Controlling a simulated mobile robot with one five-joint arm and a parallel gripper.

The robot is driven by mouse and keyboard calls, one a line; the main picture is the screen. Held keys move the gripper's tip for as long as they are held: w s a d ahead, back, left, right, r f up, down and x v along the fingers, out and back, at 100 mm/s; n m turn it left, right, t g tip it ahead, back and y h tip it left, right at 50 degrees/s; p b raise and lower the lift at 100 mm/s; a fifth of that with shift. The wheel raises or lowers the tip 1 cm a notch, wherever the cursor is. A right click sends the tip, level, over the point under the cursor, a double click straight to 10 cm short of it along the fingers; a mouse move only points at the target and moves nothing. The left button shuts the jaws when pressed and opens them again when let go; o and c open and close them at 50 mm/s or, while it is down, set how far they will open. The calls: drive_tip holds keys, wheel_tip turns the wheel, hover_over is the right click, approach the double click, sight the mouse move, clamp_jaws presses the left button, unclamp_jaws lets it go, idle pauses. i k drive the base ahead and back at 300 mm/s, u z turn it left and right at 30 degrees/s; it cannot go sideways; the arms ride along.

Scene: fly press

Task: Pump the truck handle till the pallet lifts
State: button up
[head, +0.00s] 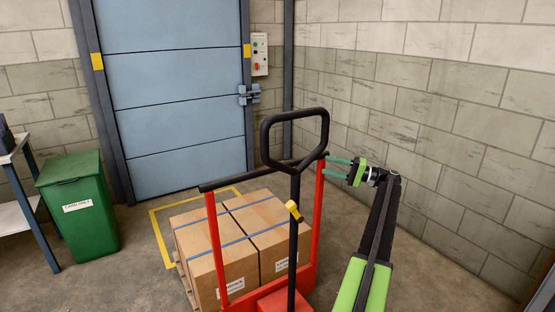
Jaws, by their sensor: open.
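The pallet truck's black loop handle (295,139) stands upright in the middle of the head view, with a yellow lever (294,211) on its shaft. The truck's red frame (318,220) stands around the shaft, with a black crossbar on top. Behind it, strapped brown cartons (225,237) sit on a wooden pallet (184,281), mostly hidden; whether it touches the floor cannot be told. My gripper (337,170) is open, to the right of the handle, its green fingers pointing left towards the frame's right post. I cannot tell whether they touch it.
A green bin (78,206) and a blue-legged bench (22,200) stand at the left. A blue shutter door (172,95) is at the back, with a control box (260,54) beside it. A block wall bounds the right side. Floor is clear between the bin and the cartons.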

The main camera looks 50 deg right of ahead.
sight(295, 172)
drive_tip(key=k, duration=1)
